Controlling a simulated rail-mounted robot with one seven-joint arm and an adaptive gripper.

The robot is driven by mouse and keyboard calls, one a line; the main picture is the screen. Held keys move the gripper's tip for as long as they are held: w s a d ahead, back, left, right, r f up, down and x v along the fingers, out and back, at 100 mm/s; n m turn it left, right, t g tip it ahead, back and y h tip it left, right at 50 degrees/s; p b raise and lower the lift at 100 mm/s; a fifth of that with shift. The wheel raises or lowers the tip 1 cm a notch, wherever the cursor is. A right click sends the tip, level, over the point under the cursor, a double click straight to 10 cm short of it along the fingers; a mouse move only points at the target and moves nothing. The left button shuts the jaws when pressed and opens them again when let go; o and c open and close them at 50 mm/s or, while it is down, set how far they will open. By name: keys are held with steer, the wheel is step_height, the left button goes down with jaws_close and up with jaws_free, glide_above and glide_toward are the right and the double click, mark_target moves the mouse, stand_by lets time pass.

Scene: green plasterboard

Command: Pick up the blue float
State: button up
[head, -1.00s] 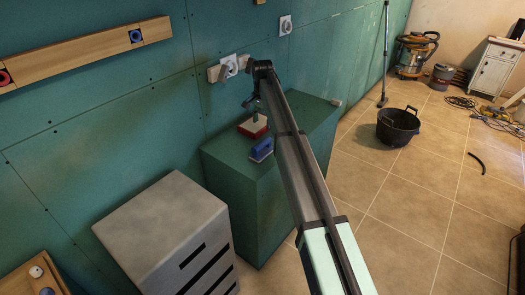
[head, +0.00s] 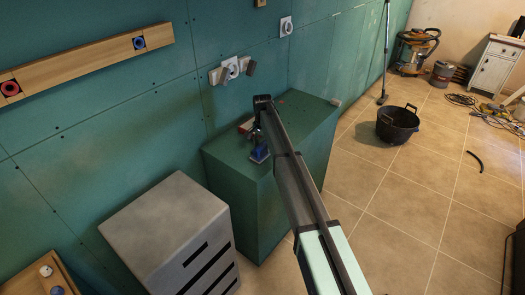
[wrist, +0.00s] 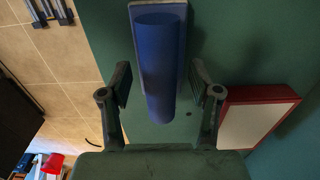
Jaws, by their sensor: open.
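The blue float (head: 260,155) lies on the green box-shaped block (head: 226,160), near its front edge. In the wrist view its blue rounded handle (wrist: 161,60) runs up the middle, over a grey-edged plate. My gripper (wrist: 162,84) is open, with one finger on each side of the handle's lower part and gaps showing on both sides. In the head view my gripper (head: 258,138) is just above the float and partly covers it. Whether the fingers are at handle height I cannot tell.
A red-edged white float (wrist: 252,115) lies close to the right finger in the wrist view. A grey cabinet (head: 165,225) stands front left of the block. Wall sockets (head: 230,70) are behind. A black bucket (head: 397,124) stands on the open tiled floor at right.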

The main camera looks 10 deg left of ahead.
mark_target(263, 143)
steer(key=shift+f, duration=0.85)
jaws_close()
steer(key=shift+r, duration=0.2)
step_height(263, 143, up, 20)
steer(key=b, duration=0.4)
steer(key=shift+b, duration=0.4)
steer(key=shift+f, duration=0.1)
steer(key=c, duration=0.7)
jaws_free()
steer(key=c, duration=0.4)
